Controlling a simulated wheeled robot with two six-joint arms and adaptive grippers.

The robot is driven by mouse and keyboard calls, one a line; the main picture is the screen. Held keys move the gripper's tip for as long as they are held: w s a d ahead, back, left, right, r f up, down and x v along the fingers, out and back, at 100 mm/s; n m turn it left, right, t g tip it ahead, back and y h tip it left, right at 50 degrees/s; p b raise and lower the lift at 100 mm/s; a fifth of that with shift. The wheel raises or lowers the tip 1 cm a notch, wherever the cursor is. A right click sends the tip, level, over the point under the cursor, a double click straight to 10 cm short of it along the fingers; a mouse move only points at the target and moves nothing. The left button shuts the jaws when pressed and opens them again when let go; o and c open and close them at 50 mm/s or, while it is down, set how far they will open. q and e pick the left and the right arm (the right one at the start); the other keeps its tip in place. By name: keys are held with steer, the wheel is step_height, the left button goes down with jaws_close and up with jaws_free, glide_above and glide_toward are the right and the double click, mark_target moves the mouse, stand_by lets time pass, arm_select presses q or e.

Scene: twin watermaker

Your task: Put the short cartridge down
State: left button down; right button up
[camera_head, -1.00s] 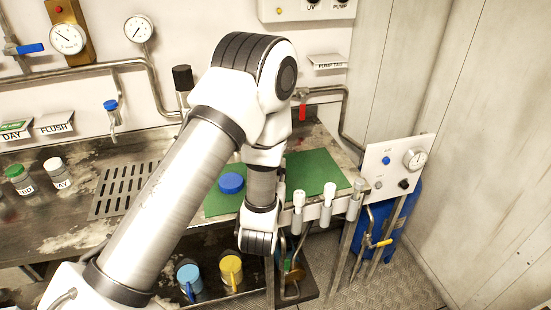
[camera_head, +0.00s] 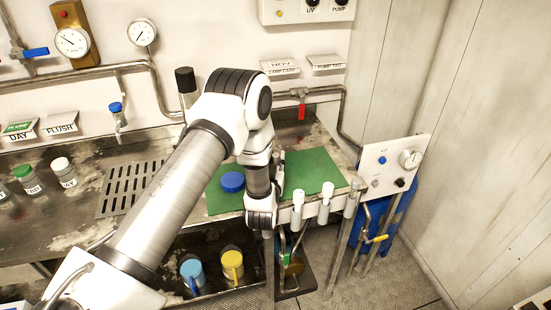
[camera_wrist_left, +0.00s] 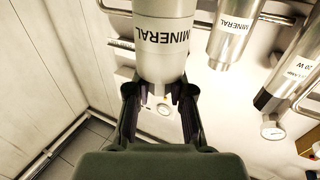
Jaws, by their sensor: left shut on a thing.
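In the left wrist view, a pale grey cylinder labelled MINERAL (camera_wrist_left: 165,40), which I take as the short cartridge, sits with its narrowed end between the fingers of my left gripper (camera_wrist_left: 160,90). The gripper is shut on it. Its upper end runs out of the frame. In the head view my left arm reaches over the bench and its wrist is by the front edge of the green mat (camera_head: 312,172). The fingers and cartridge cannot be made out there. My right gripper is not in view.
A round blue lid (camera_head: 232,182) is on the mat, left of my wrist. Several upright holders (camera_head: 324,205) line the bench's front right edge. More cylinders (camera_wrist_left: 232,38) show in the wrist view. The mat's right part is clear.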

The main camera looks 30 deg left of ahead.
arm_select(q)
steer(key=shift+s+f, duration=0.25)
steer(key=shift+f, duration=0.15)
steer(key=c, duration=1)
jaws_free()
steer(key=shift+s+f, duration=0.1)
steer(key=shift+f, duration=0.1)
steer(key=shift+c, duration=0.2)
steer(key=shift+r, duration=0.3)
steer(key=shift+w+r+p, duration=0.2)
steer(key=shift+r+p, duration=0.3)
steer(key=shift+p, duration=0.15)
steer(key=shift+s+d+f+b, duration=0.3)
steer(key=shift+s+f+b, duration=0.2)
steer(key=shift+f+b, duration=0.3)
steer(key=r+b+v, duration=0.1)
steer(key=b+v, duration=0.1)
steer(key=v, duration=0.8)
steer(key=shift+s+r, duration=0.25)
